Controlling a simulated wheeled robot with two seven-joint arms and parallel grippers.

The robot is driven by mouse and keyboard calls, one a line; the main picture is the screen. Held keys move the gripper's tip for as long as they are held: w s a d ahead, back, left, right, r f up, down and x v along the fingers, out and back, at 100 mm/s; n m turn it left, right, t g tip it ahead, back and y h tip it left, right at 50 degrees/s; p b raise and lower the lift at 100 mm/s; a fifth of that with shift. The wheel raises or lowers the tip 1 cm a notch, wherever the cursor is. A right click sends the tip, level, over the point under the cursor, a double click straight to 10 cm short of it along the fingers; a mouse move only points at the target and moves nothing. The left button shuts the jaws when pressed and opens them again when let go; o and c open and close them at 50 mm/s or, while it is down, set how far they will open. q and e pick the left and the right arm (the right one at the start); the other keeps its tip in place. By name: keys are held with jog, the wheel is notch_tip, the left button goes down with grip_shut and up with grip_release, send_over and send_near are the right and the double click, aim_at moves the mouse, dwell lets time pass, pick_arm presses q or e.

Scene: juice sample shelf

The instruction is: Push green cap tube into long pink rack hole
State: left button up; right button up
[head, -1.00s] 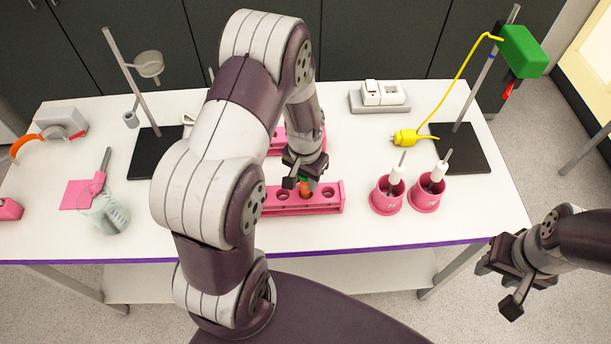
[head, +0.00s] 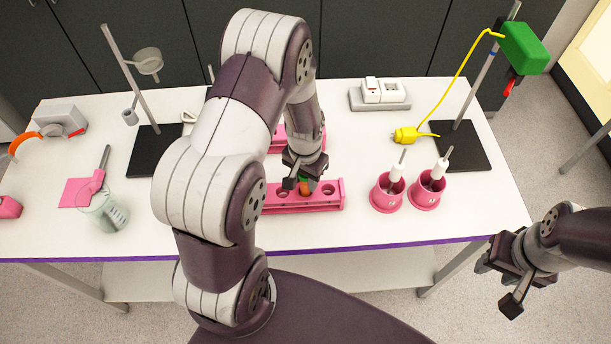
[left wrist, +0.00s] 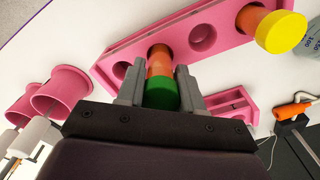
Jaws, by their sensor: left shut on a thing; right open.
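The tube with a green cap (left wrist: 161,94) and orange body (left wrist: 159,62) is held between the fingers of my left gripper (left wrist: 160,90), which is shut on it. In the head view my left gripper (head: 302,184) is over the long pink rack (head: 325,206). The tube's lower end is at a hole of the rack (left wrist: 178,30); how deep it sits is hard to tell. Empty holes show on either side of it. A yellow-capped tube (left wrist: 280,31) stands at another hole of this rack. My right gripper (head: 498,280) is open and empty, off the table's front right.
Two pink cups (head: 387,196) with white-handled tools stand right of the rack. Another pink rack (head: 313,140) is behind. A beaker (head: 105,212) and pink pad stand left. Stands with black bases (head: 468,150) are at both sides. The front right of the table is clear.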

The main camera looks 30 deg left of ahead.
pick_arm(q)
jog(key=shift+f+b, duration=0.8)
jog(key=shift+f, duration=0.45)
jog(key=o, duration=1.1)
jog(key=shift+r, duration=0.1)
notch_tip(320, 180, up, 12)
jog(key=shift+s+b, duration=0.15)
jog(key=shift+b, duration=0.95)
jog(key=shift+r, duration=0.25)
